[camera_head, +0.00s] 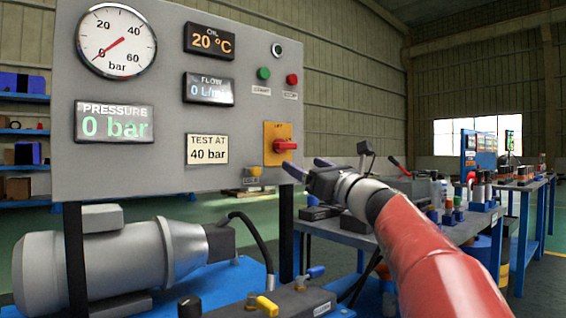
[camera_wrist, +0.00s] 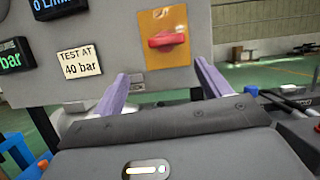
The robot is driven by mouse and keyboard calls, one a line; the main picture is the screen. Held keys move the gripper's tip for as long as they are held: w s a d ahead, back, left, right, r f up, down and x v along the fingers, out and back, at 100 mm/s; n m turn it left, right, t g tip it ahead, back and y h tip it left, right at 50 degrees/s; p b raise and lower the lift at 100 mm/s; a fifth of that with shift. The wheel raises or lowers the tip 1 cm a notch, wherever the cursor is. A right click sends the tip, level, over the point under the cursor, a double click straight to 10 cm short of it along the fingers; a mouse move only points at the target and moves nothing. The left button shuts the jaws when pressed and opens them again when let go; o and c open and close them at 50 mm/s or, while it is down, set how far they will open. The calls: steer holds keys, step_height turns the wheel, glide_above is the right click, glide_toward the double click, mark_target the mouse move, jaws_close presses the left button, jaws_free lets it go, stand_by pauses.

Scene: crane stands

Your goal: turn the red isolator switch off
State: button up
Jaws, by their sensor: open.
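The red isolator switch (camera_head: 284,146) is a red handle on a yellow plate (camera_head: 270,132) at the lower right of the grey panel. Its handle lies about horizontal. It also shows in the wrist view (camera_wrist: 166,40), ahead of and above the fingertips. My gripper (camera_head: 306,168) is just right of and slightly below the switch in the head view. In the wrist view my gripper (camera_wrist: 160,77) has its two purple fingers spread wide with nothing between them. The handle appears apart from the fingers.
The grey panel (camera_head: 170,170) carries a round gauge (camera_head: 117,41), displays, a green button (camera_head: 263,73) and a red button (camera_head: 292,79). A grey motor (camera_head: 100,262) stands below left. A blue bench (camera_head: 345,232) with several tools is at right.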

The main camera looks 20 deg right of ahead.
mark_target(289, 148)
steer(key=shift+m+t, duration=0.3)
steer(key=shift+m, duration=0.2)
steer(key=x, duration=0.2)
steer(key=p+x, duration=0.1)
steer(key=x, duration=0.2)
steer(key=d+r+p+x, duration=0.1)
steer(key=x, duration=0.2)
steer(key=shift+d+f, duration=0.1)
steer(key=shift+c, duration=0.2)
steer(key=c, duration=0.9)
